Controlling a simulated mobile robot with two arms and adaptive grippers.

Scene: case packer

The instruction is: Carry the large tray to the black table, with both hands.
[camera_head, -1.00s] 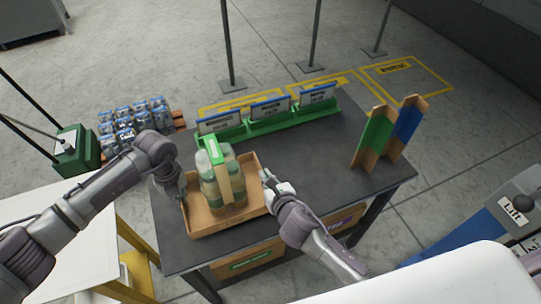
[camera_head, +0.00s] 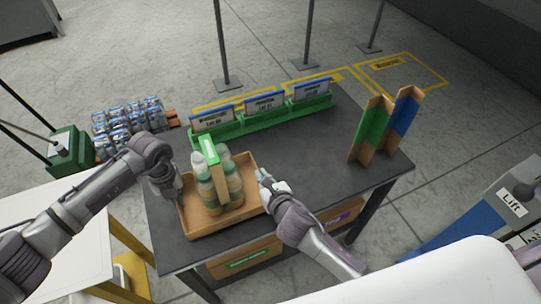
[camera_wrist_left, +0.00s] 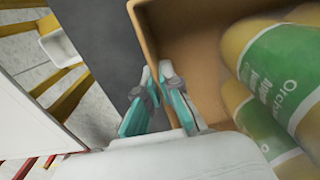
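The large tray (camera_head: 190,226) is an open brown cardboard tray holding several green-labelled bottles (camera_head: 232,180) with a carrier handle. It is over the left part of the black table (camera_head: 310,150), level; I cannot tell whether it touches the top. My left gripper (camera_head: 178,192) is at the tray's left wall. In the left wrist view its teal-padded fingers (camera_wrist_left: 155,75) straddle the tray wall (camera_wrist_left: 152,30), close together on it. My right gripper (camera_head: 265,180) is at the right wall; its finger gap is too small to read.
A green rack with sign cards (camera_head: 263,118) stands along the table's back edge. Green and blue dividers (camera_head: 385,128) stand at the right. A white table (camera_head: 50,235) is at the left, with packed bottles (camera_head: 128,120) behind. The table's middle is clear.

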